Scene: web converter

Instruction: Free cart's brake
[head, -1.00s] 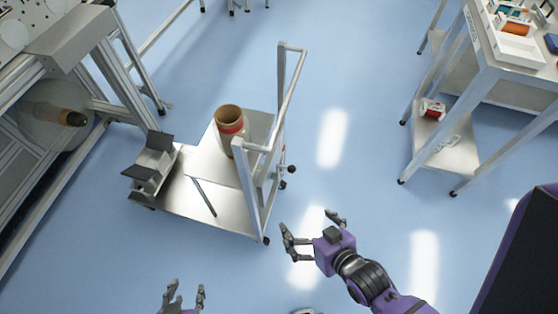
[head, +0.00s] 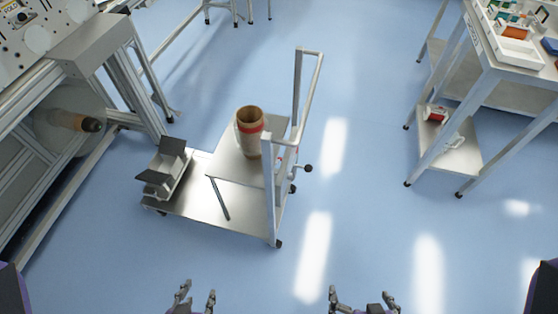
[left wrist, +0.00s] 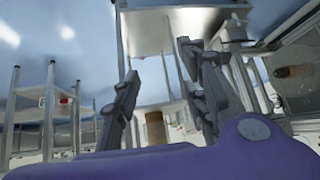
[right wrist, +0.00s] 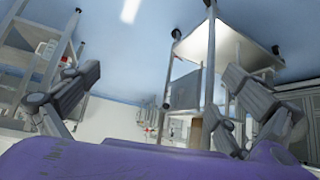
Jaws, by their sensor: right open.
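The metal cart (head: 190,208) stands left of centre in the head view, with its tall handle frame (head: 312,88) on its right side. A lever with a black knob (head: 308,168), which looks like the brake, sticks out to the right of the frame, above a caster. My left gripper (head: 198,291) is open and empty at the bottom edge, apart from the cart. My right gripper (head: 359,294) is open and empty at the bottom, right of the cart. The open fingers also show in the left wrist view (left wrist: 158,65) and right wrist view (right wrist: 152,72).
A brown roll with a red band (head: 249,135) stands on the cart's raised plate. A large machine (head: 75,80) is at the left. A table with trays (head: 515,50) and a lower shelf stands at the right. The blue floor between cart and table is clear.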

